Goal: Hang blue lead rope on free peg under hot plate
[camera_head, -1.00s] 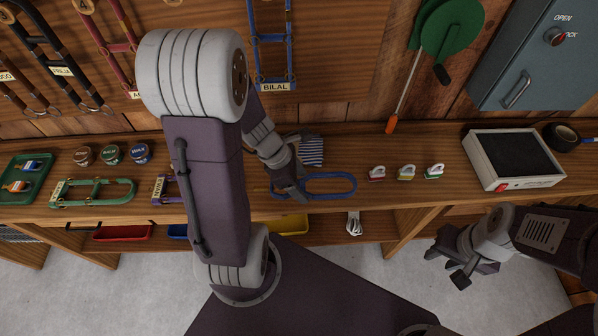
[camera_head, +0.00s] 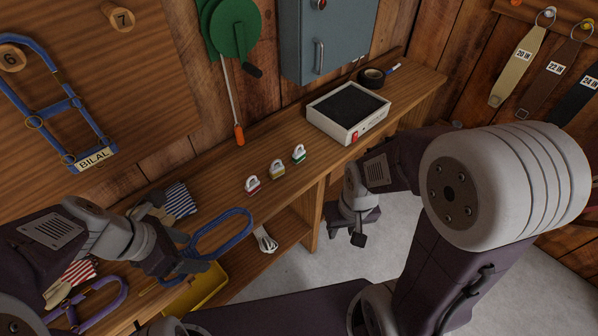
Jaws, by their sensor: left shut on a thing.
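The blue lead rope (camera_head: 228,224) is a long oval loop by the front edge of the wooden bench. My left gripper (camera_head: 187,265), at lower left, is shut on its near-left end. The held part is mostly hidden by the fingers, and I cannot tell whether the loop is clear of the wood. The hot plate (camera_head: 347,108), a white box with a dark top and red switch, sits on the bench at right. No peg shows under it. My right gripper (camera_head: 344,230) is empty, its fingers apart, in front of the bench below the hot plate.
A purple halter (camera_head: 98,302) lies at lower left. Peg 7 (camera_head: 118,17) is bare; a blue halter labelled BILAL (camera_head: 62,104) hangs beside it. A yellow tray (camera_head: 207,285) is below.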

